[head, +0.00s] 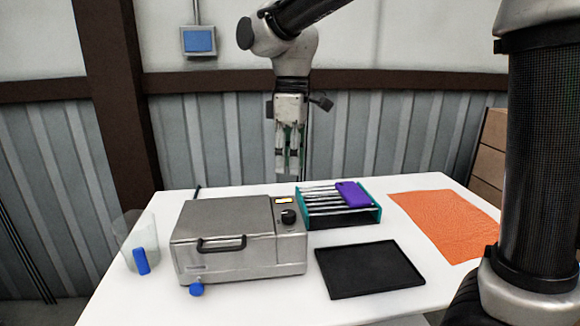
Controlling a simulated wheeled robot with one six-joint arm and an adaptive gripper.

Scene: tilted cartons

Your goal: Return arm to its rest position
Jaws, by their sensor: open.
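My gripper (288,165) hangs from my arm with its fingers pointing down. It is in the upper middle of the head view, above the back part of the white table (225,305). The fingers are open with nothing seen between them. My gripper is apart from the things on the table. Part of my arm stands large at the right and hides the table's right end.
A metal box machine (225,240) with a handle stands left of centre. A teal rack (318,215) bears a purple object (353,194). A black tray (368,270), an orange cloth (440,222) and a clear container (128,235) with a blue object (141,261) are also there.

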